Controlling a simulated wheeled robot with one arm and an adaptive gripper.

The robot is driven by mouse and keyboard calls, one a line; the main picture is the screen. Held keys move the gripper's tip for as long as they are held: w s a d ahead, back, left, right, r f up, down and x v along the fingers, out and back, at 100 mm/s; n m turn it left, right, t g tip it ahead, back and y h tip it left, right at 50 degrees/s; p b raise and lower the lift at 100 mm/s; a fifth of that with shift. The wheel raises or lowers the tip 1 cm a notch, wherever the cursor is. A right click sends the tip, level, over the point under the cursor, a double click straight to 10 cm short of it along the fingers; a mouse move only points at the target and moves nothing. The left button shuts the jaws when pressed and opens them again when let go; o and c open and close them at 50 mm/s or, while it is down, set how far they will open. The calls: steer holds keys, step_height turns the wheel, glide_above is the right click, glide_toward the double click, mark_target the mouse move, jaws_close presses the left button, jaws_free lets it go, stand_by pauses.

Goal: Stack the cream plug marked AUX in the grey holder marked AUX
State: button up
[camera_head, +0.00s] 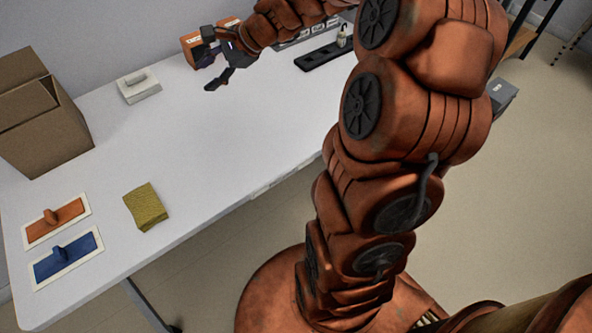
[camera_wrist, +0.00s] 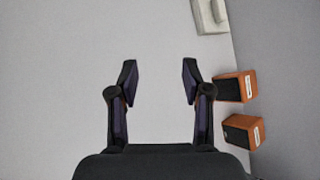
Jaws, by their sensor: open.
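My gripper (camera_head: 211,60) is open and empty above the back part of the white table. It also shows in the wrist view (camera_wrist: 159,75), with bare table between its fingers. I cannot make out an AUX mark anywhere. A small pale upright piece (camera_head: 341,40) stands at the black strip at the back of the table; it may be a plug, but I cannot tell. A row of grey pieces (camera_head: 291,39) lies behind the strip, partly hidden by my arm; I cannot tell whether the holder is among them.
Two orange-and-black speakers (camera_wrist: 236,87) stand near my gripper. A black strip (camera_head: 318,57) lies to their right. The table's middle (camera_head: 215,140) is clear.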

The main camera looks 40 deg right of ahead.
steer(key=s+a+f+n+g+h, duration=0.1)
steer(key=s+a+f+n+g, duration=0.15)
steer(key=s+a+n, duration=0.45)
steer(key=s+a+f+n+g, duration=0.1)
steer(key=s+a+n+g, duration=0.25)
steer(key=s, duration=0.65)
steer(key=s+d+f+n+g+h, duration=0.1)
steer(key=s+d+n+h, duration=0.1)
steer(key=s, duration=0.8)
steer(key=s+d+f+n+g+h, duration=0.1)
steer(key=s+d+n+g+h, duration=0.1)
steer(key=s+n, duration=0.4)
steer(key=s+d+h, duration=0.1)
steer(key=s+h, duration=0.1)
steer(key=s, duration=0.1)
steer(key=shift+s+d+f+g, duration=0.3)
steer(key=shift+s+f, duration=0.05)
